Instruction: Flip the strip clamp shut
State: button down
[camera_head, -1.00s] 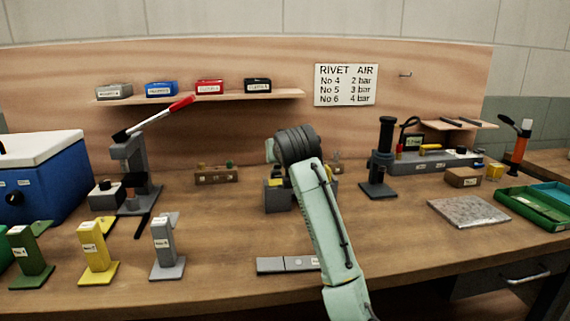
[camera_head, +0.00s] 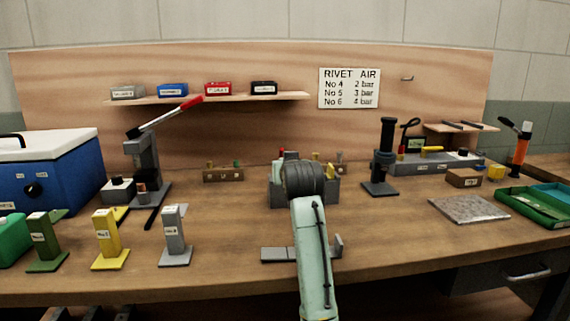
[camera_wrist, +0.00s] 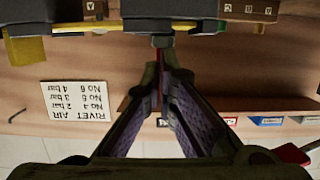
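I cannot tell for sure which part is the strip clamp. A grey block fixture (camera_head: 276,197) with yellow pieces (camera_head: 330,170) and a small red tip (camera_head: 281,153) stands mid-bench, partly hidden by my arm. In the upside-down wrist view, dark blocks (camera_wrist: 170,14) and a yellow strip (camera_wrist: 110,27) show at the top. My gripper (camera_wrist: 160,72) points toward them, fingertips close together near a dark knob and a thin reddish part. Whether the fingers touch or hold it is unclear. A flat grey bar (camera_head: 277,254) with an upright tab (camera_head: 338,244) lies nearer the front edge.
Grey (camera_head: 174,238), yellow (camera_head: 110,240) and green (camera_head: 44,242) stands are at the left front. A red-handled press (camera_head: 145,165) stands behind them. A black column stand (camera_head: 384,160) is right of the fixture. Bare bench lies right of my arm.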

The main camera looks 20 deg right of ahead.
jog(key=shift+s+f, duration=0.1)
jog(key=shift+f, duration=0.85)
notch_tip(320, 180, up, 6)
jog(key=p, duration=0.5)
jog(key=s+a+f+b, duration=0.2)
jog(key=s+f+b, duration=0.1)
jog(key=s, duration=0.6)
jog(key=shift+s+a+f+b, duration=0.15)
jog(key=shift+a+f+b, duration=0.25)
jog(key=shift+b, duration=0.35)
